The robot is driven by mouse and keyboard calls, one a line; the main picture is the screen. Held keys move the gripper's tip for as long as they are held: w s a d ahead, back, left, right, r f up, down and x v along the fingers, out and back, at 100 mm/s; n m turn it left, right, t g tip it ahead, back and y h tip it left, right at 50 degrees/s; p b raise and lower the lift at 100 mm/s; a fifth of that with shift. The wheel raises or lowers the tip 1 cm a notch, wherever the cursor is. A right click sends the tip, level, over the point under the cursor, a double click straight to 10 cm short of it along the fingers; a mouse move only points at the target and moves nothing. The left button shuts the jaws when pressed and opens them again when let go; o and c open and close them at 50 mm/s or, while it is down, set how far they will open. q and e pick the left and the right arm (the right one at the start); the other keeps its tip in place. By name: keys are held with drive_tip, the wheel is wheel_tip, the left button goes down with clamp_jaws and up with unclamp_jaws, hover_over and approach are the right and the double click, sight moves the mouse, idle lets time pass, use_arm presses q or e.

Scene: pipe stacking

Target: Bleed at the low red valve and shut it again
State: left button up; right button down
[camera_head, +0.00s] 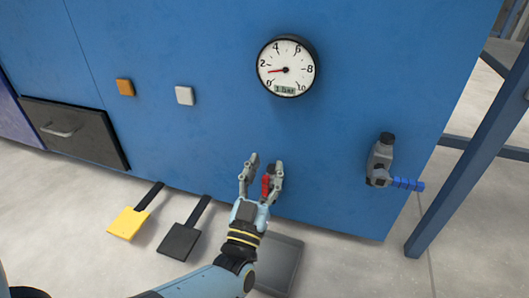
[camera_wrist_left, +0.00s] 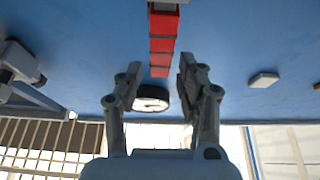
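The red valve handle (camera_head: 266,187) shows low on the blue panel in the head view, partly hidden by my left gripper. In the left wrist view the red segmented handle (camera_wrist_left: 163,45) comes in from the top edge, and its end lies close to the gap between the fingers. My left gripper (camera_head: 266,162) is open, its two fingers apart with the handle between or just beside them; I cannot tell whether they touch it. The open fingers also show in the left wrist view (camera_wrist_left: 160,74). The valve body is hidden. My right gripper is not in view.
A round gauge (camera_head: 287,67) above has its needle between 0 and 2. A grey valve (camera_head: 380,158) with a blue handle (camera_head: 407,184) is at right, beside a blue post (camera_head: 465,165). A dark tray (camera_head: 284,265), yellow pedal (camera_head: 128,222) and black pedal (camera_head: 180,241) are low.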

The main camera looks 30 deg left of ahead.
use_arm(q)
drive_tip(key=shift+r, duration=2.75)
drive_tip(key=shift+c, duration=0.3)
